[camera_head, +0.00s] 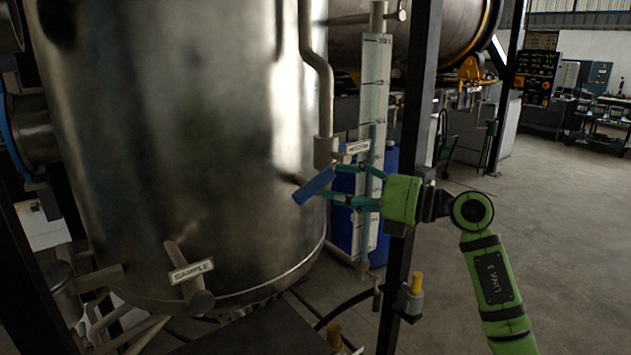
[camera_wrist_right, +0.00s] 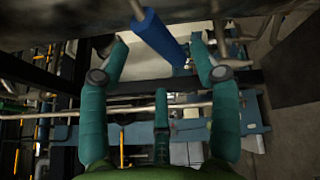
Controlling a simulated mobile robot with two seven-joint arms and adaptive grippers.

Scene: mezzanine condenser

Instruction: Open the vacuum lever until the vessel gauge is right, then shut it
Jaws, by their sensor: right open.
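The blue vacuum lever (camera_head: 314,186) sticks out at a slant from the steel vessel (camera_head: 190,130), below a pipe and beside a small label plate (camera_head: 355,147) whose text is hard to read. My right gripper (camera_head: 332,182) is open, its teal fingers pointing left with their tips close to the lever. In the right wrist view the blue lever (camera_wrist_right: 157,38) lies between the spread fingers; I cannot tell whether any finger touches it. A tall white scaled strip (camera_head: 375,95), possibly the gauge, stands behind; its reading is too small to tell. My left gripper is not in view.
A dark upright post (camera_head: 411,130) stands close by my right gripper. A SAMPLE-labelled valve (camera_head: 190,271) is low on the vessel. A blue drum (camera_head: 345,225) stands behind the scaled strip. Open floor (camera_head: 560,230) lies to the right.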

